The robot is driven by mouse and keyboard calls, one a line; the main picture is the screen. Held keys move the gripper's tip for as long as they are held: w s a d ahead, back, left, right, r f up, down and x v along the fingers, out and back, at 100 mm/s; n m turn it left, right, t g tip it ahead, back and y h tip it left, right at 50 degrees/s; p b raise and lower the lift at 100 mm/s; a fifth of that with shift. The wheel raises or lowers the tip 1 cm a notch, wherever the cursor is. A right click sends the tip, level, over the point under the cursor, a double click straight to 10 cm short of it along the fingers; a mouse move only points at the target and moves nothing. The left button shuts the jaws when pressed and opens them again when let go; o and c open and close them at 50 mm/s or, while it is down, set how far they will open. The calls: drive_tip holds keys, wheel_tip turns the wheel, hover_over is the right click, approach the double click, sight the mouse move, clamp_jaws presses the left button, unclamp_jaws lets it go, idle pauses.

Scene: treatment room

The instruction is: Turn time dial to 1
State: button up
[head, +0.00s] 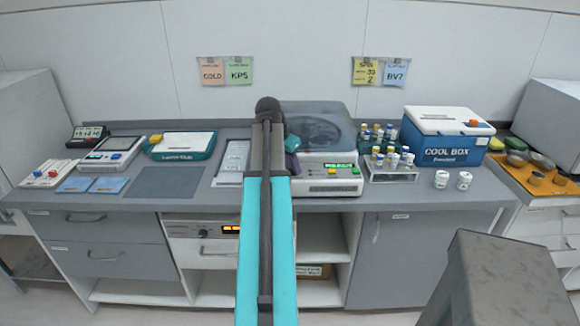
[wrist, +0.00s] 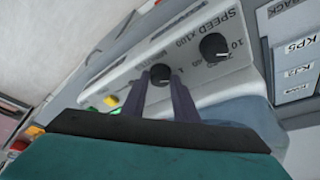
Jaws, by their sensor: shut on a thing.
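The time dial (wrist: 160,75) is a small black knob on the pale front panel of the centrifuge, in the wrist view. My gripper (wrist: 159,84) has its two dark fingers on either side of this knob and is shut on it. The lettering by the knob is partly covered by the fingers, and its pointer is too small to read. The speed dial (wrist: 214,46), marked SPEED x100, is to the right and apart from the fingers. In the head view the centrifuge (head: 335,187) stands on the counter; my arm hides the dials and fingertips.
Green and yellow buttons (wrist: 112,103) are left of the dial in the wrist view. In the head view, a vial rack (head: 393,174) and a blue cool box (head: 443,137) stand right of the centrifuge. A dark mat (head: 166,182) lies bare at left.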

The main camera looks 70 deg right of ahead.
drive_tip(key=shift+s+f, duration=0.15)
drive_tip(key=shift+s, duration=0.2)
drive_tip(key=o, duration=1.1)
drive_tip(key=shift+c, duration=0.2)
drive_tip(key=shift+w, duration=0.1)
drive_tip(key=shift+w+r, duration=0.1)
drive_tip(key=shift+r, duration=0.1)
drive_tip(key=shift+v, duration=0.85)
drive_tip(key=b+v, duration=0.2)
drive_tip(key=v, duration=1)
